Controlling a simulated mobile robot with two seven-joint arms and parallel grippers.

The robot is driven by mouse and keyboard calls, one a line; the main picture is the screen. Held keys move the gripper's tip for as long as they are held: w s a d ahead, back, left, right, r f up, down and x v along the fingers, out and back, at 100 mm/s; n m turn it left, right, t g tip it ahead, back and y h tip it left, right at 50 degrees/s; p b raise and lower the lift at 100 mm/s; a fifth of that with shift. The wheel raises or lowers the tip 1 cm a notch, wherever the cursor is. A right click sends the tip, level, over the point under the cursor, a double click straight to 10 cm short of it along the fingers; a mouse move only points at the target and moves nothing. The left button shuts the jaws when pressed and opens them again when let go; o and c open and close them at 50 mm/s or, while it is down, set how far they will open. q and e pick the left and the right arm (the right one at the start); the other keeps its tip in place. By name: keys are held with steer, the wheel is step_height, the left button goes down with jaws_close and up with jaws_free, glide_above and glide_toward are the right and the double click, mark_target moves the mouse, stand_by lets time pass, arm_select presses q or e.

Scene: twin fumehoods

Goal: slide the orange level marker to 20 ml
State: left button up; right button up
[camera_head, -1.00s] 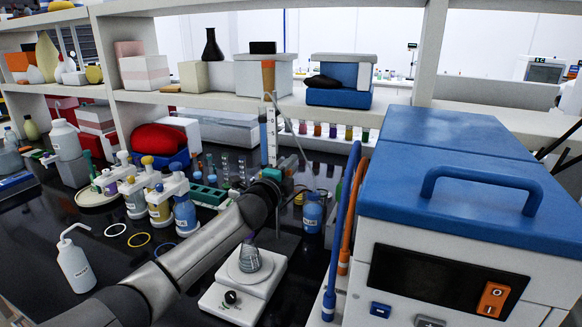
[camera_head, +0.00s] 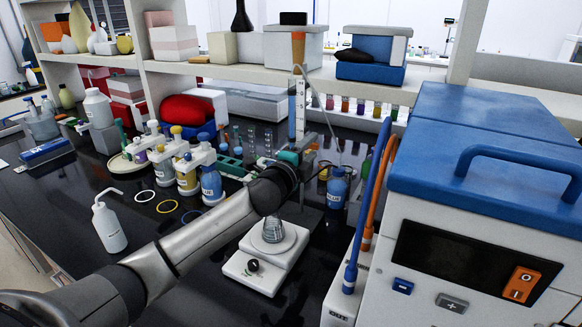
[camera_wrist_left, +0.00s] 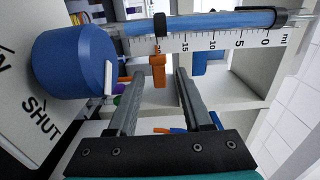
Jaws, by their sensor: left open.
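The orange level marker (camera_wrist_left: 158,70) sits on the white ml scale (camera_wrist_left: 225,42) beside a tube of blue liquid (camera_wrist_left: 220,22) in the left wrist view. It is just left of the 15 label, about one label spacing from it; the number there is hidden. My left gripper (camera_wrist_left: 160,76) is open, with one finger on each side of the marker and a gap to each. In the head view the upright burette (camera_head: 296,105) stands at the back of the bench, with my left gripper (camera_head: 293,160) in front of its lower part. My right gripper is not in view.
A blue knob (camera_wrist_left: 75,62) lies left of the fingers, near the word SHUT. In the head view a flask (camera_head: 273,229) stands on a white stirrer plate (camera_head: 250,268) below my arm. A blue bottle (camera_head: 337,188) and a blue-topped machine (camera_head: 480,190) are to the right.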

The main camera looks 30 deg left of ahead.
arm_select(q)
steer(key=s, duration=1)
steer(key=shift+s+d, duration=0.15)
steer(key=shift+d, duration=0.15)
